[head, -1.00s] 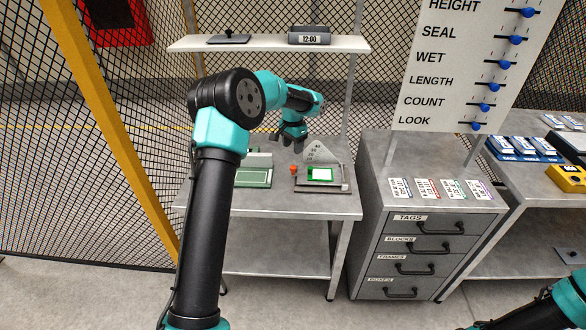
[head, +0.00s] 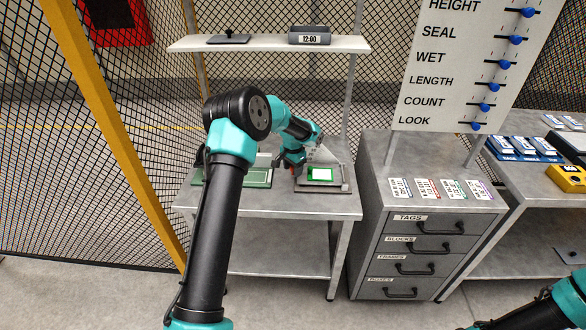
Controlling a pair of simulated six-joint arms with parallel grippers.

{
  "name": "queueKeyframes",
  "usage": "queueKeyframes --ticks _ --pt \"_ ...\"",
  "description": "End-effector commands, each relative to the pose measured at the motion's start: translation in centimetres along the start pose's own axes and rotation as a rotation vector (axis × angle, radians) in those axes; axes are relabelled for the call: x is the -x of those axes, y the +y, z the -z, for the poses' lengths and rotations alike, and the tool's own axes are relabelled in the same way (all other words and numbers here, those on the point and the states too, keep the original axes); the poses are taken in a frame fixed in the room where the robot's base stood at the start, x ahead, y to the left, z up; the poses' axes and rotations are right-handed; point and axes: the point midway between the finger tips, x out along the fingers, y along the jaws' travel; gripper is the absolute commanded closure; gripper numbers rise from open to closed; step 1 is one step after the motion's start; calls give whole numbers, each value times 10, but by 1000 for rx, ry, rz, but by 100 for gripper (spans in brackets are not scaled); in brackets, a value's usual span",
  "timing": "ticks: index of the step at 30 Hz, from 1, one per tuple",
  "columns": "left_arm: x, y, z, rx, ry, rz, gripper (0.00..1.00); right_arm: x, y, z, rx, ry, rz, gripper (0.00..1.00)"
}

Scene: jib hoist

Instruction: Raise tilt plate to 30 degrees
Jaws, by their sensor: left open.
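The tilt plate fixture (head: 337,186) sits on the left metal table, a dark base with a bright green-framed white piece (head: 320,174) on it. The plate looks about flat. A grey angle-scale plate (head: 325,154) stands upright behind it, partly hidden by my arm. My left gripper (head: 287,168) is open, pointing down at the fixture's left edge, where the orange-red knob is mostly hidden by it. I cannot tell whether it touches the knob. My right gripper is out of view; only part of my right arm shows at the bottom right.
A green board (head: 257,177) lies left of the fixture, partly behind my arm. A drawer cabinet (head: 430,220) with tags on top stands right, below a slider board (head: 462,65). The table's front strip is clear.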

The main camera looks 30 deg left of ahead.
Motion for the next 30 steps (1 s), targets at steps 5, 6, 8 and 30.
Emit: queueKeyframes --ticks 5,6,8,30 --pt "0 0 0 0 0 0 59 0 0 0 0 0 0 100" --pt "0 0 0 0 0 0 63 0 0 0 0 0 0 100" --pt "0 0 0 0 0 0 69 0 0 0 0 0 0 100" --pt "2 0 0 0 -4 6 100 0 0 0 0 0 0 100"
